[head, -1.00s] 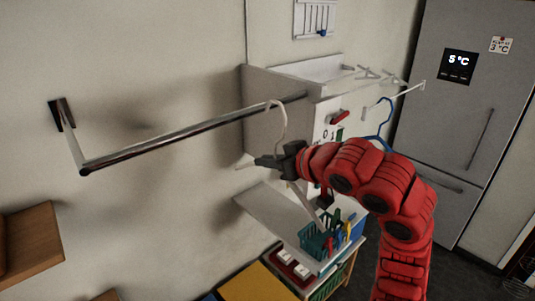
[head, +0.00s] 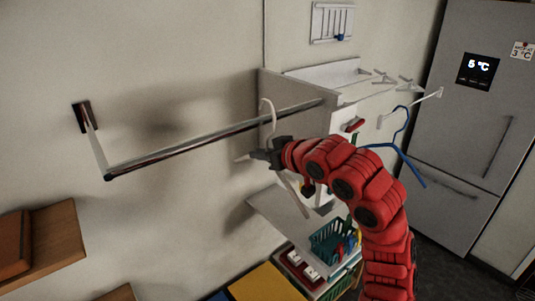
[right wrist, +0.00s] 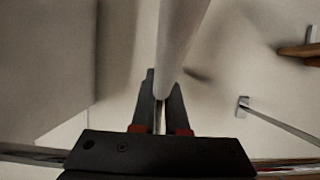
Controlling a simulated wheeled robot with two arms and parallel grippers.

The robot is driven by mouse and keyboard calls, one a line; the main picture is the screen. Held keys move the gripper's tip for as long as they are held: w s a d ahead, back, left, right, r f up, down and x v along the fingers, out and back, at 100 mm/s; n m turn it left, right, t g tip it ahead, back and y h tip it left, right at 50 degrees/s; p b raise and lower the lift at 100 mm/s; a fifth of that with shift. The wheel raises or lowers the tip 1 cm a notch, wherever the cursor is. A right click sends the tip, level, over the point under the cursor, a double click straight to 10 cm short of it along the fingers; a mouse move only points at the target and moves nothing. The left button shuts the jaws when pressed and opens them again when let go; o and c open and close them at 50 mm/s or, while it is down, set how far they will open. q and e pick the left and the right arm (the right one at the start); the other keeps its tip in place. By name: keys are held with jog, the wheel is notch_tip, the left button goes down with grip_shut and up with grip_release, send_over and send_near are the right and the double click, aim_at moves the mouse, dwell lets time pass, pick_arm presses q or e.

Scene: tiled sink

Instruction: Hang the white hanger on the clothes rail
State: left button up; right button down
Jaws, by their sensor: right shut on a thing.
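The clothes rail (head: 190,147) is a dark shiny bar running along the wall from a near left bracket to a white unit at the back. It also shows in the right wrist view (right wrist: 285,127). My right gripper (head: 262,155) is shut on the white hanger (head: 300,203), just below the rail. The hanger's curved hook rises above the rail and crosses it in the head view. I cannot tell whether the hook is over the rail or only in front of it. In the right wrist view a white hanger part (right wrist: 178,40) sits at the fingers (right wrist: 160,105). My left gripper is not in view.
A blue hanger (head: 402,150) hangs near a short white rod (head: 412,106) at the right. Below are a green basket (head: 330,240) and a tilted white panel (head: 285,218). A wooden shelf (head: 55,240) is at lower left, a grey fridge (head: 470,140) at far right.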

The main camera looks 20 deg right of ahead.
jog(key=shift+w+a+r, duration=0.1)
jog(key=shift+w+a, duration=0.1)
jog(key=shift+w, duration=0.2)
jog(key=shift+w+f, duration=0.15)
jog(key=shift+f, duration=0.25)
jog(key=shift+f+b, duration=0.8)
jog(key=shift+f, duration=0.3)
jog(key=c, duration=0.8)
grip_release()
jog(key=shift+c, duration=0.2)
